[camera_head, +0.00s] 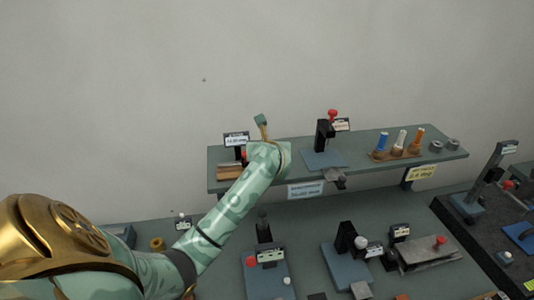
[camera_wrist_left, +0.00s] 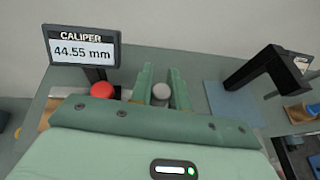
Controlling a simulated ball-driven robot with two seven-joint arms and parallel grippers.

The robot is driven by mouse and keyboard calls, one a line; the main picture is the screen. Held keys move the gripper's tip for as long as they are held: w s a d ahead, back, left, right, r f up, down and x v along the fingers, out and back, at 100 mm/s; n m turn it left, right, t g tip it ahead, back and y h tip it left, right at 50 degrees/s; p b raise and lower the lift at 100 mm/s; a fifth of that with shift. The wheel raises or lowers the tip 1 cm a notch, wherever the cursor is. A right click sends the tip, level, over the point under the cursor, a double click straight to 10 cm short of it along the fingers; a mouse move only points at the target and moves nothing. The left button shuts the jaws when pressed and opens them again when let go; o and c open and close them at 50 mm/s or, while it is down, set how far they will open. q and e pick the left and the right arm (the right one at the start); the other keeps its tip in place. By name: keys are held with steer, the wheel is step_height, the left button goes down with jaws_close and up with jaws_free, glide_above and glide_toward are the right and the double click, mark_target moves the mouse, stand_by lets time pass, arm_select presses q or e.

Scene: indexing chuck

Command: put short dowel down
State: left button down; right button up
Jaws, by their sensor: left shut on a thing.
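My left gripper (camera_head: 262,126) is raised over the upper shelf, beside the caliper station, and its forearm hides part of that station. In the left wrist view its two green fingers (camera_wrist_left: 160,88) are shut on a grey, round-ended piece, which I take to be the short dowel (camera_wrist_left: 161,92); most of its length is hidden. In the head view the dowel cannot be made out. The caliper display (camera_wrist_left: 82,48) reads 44.55 mm, and a red knob (camera_wrist_left: 102,90) shows below it. My right gripper is not in view.
The shelf (camera_head: 357,162) also holds a black stand (camera_head: 323,134) on a blue plate, a wooden rack (camera_head: 396,154) with blue, white and orange pieces, and grey rings (camera_head: 436,146). Several fixtures stand on the lower bench, including a blue one (camera_head: 265,275).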

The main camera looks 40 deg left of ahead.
arm_select(q)
steer(key=f, duration=0.3)
steer(key=shift+a+f+p, duration=0.2)
steer(key=shift+a+p, duration=0.05)
steer(key=shift+p, duration=0.15)
steer(key=shift+d, duration=0.1)
steer(key=shift+f, duration=0.2)
steer(key=c, duration=1.3)
jaws_free()
steer(key=shift+c, duration=0.2)
steer(key=shift+r, duration=0.15)
steer(key=shift+s+d+r, duration=0.1)
steer(key=shift+d+r, duration=0.05)
steer(key=v, duration=1.1)
steer(key=shift+s+d, duration=0.15)
steer(key=shift+s, duration=0.05)
